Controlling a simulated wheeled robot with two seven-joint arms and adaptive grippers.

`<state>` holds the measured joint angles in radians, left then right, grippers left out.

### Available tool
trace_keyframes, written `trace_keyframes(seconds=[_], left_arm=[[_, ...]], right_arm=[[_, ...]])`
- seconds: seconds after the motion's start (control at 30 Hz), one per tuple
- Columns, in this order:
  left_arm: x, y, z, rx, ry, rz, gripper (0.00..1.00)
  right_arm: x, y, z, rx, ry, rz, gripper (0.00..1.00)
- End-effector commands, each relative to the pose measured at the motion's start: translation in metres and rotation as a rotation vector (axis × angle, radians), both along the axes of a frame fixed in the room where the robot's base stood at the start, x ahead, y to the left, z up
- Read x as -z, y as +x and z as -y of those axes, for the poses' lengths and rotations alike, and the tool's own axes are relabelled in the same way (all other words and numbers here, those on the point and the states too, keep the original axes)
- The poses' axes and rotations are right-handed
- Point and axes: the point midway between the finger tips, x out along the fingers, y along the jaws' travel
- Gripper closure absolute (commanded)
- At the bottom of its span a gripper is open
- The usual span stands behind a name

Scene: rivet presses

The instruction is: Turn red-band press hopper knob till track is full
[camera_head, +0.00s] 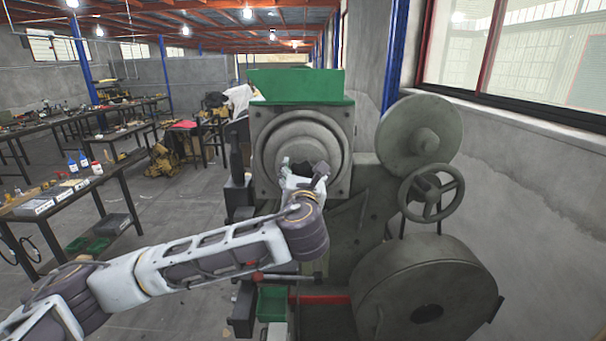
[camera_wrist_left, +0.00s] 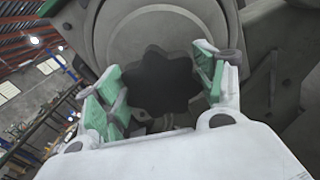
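The press (camera_head: 348,215) stands in front of me, grey, with a green hopper (camera_head: 295,86) on top and a red band (camera_head: 320,299) low on its front. The dark lobed hopper knob (camera_wrist_left: 158,84) sits in the middle of the round grey hopper face (camera_head: 268,150). My left gripper (camera_head: 303,172) is at the knob. In the left wrist view its green-padded fingers (camera_wrist_left: 160,90) are spread on either side of the knob, with gaps visible. In the head view the gripper mostly hides the knob. The track's fill cannot be made out. My right gripper is not in view.
A handwheel (camera_head: 431,193) and large flywheel (camera_head: 428,290) are on the press's right side. A green bin (camera_head: 271,304) sits low at its front. Workbenches with bottles (camera_head: 84,158) stand at left. A wall and window are at right.

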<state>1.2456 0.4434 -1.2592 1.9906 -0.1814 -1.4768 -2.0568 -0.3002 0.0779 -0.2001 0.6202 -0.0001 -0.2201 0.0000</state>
Motion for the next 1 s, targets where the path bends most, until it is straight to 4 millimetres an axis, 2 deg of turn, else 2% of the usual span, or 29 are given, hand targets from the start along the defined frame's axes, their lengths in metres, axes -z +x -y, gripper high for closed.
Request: trace_keyframes(seconds=[0.03,0.2,0.63,1.0], left_arm=[[0.0,0.0,0.0,0.0,0.0,0.0,0.42],[0.0,0.0,0.0,0.0,0.0,0.0,0.62],[0.001,0.0,0.0,0.001,-0.07,0.0,0.62],[0.002,-0.001,-0.001,0.002,-0.323,0.0,0.62]], right_arm=[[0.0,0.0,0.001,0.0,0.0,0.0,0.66],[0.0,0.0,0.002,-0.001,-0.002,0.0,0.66],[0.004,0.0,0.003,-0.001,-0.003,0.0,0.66],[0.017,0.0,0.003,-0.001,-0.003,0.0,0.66]])
